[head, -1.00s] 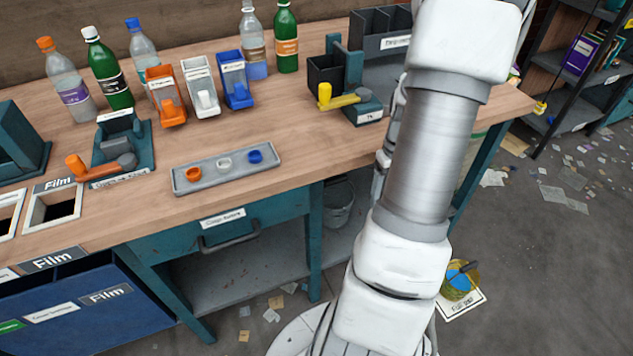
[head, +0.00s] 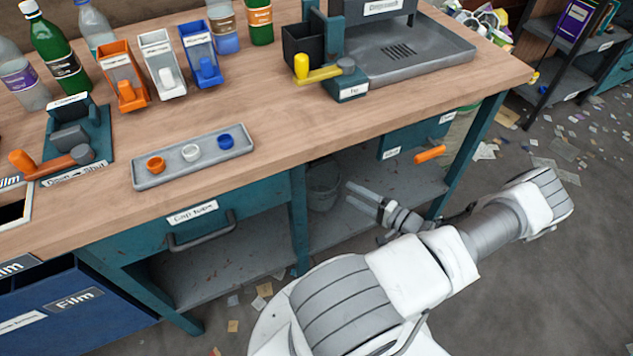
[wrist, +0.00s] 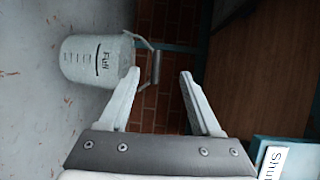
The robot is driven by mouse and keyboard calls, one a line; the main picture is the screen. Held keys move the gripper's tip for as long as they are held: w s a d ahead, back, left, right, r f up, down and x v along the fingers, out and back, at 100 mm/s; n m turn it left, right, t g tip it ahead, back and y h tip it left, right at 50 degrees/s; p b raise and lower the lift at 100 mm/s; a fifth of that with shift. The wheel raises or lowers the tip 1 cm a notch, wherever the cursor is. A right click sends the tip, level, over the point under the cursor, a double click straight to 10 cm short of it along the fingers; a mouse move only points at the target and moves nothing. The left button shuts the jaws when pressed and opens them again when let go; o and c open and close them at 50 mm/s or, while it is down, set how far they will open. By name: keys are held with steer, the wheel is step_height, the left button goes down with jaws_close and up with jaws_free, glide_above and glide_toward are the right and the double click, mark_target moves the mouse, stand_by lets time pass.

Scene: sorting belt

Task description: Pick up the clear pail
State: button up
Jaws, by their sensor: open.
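The clear pail (head: 322,186) stands on the low shelf under the workbench, partly shaded, in the head view. In the wrist view the pail (wrist: 92,60) is at the upper left, lying sideways in the picture, with a "Full" mark, measuring lines and a wire handle with a grey grip (wrist: 155,68). My gripper (head: 364,199) is under the bench, to the right of the pail in the head view. In the wrist view my gripper (wrist: 159,76) is open with nothing between its fingers. The pail is beyond the left finger, whose tip overlaps the handle side.
The bench top (head: 300,130) is above, with a drawer (head: 200,225) to the left. A teal box with an orange handle (head: 430,154) hangs under the bench at the right. A bench leg (head: 299,220) stands left of the pail. The shelf (head: 365,220) has bare room.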

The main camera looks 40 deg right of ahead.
steer(key=d+f+m+t+h, duration=0.1)
steer(key=d+m+h, duration=0.1)
steer(key=b, duration=0.4)
glide_toward(320, 161)
steer(key=shift+h, duration=0.4)
steer(key=w, duration=0.5)
steer(key=shift+f, duration=0.4)
steer(key=w+b, duration=0.1)
steer(key=w, duration=0.1)
steer(key=w+b, duration=0.1)
steer(key=w, duration=0.1)
steer(key=shift+w+d+f, duration=0.15)
steer(key=shift+w+f, duration=0.1)
steer(key=shift+w, duration=0.1)
steer(key=shift+w+r, duration=0.1)
steer(key=shift+w, duration=0.35)
jaws_close()
